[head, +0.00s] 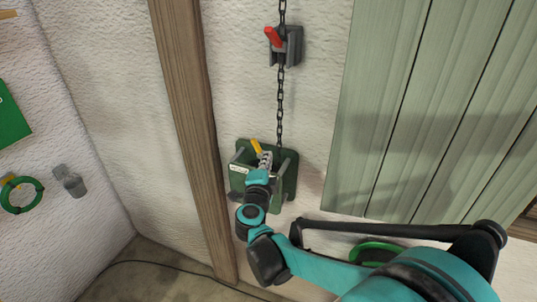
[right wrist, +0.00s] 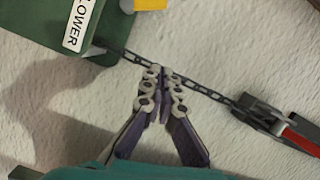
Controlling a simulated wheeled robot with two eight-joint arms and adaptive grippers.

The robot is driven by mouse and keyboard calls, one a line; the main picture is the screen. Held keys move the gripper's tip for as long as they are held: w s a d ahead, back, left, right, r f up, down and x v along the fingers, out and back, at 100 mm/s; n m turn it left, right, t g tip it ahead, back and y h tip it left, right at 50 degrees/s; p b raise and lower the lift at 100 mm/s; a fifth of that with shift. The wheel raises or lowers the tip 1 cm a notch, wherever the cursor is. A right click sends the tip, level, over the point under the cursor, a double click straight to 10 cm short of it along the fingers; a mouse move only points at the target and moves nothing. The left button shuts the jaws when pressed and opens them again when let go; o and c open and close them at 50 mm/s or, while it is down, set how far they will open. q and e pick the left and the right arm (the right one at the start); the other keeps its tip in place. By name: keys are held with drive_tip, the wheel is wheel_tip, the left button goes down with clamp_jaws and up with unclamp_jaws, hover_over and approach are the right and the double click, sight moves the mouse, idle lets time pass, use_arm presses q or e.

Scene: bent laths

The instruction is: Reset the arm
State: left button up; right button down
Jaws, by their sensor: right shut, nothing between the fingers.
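My right gripper (head: 265,160) is in front of the green wall box (head: 287,180), its arm coming in from the lower right. In the right wrist view, the fingertips (right wrist: 160,80) are together and empty, with the chain (right wrist: 205,90) running just behind them; I cannot tell whether they touch it. The chain also shows in the head view (head: 280,100), hanging down to the box. In the right wrist view the green box (right wrist: 35,15) carries a white label (right wrist: 80,24), on which "LOWER" is readable. My left gripper is not in view.
A grey bracket (head: 293,45) with a red lever (head: 272,36) sits on the wall above the box. A yellow handle (head: 256,146) sticks up at the box. A wooden post (head: 185,110) stands to the left, and green boards (head: 430,110) cover the wall to the right.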

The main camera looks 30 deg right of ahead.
drive_tip(key=shift+w+a+f, duration=0.1)
drive_tip(key=shift+w, duration=0.1)
drive_tip(key=shift+s, duration=0.1)
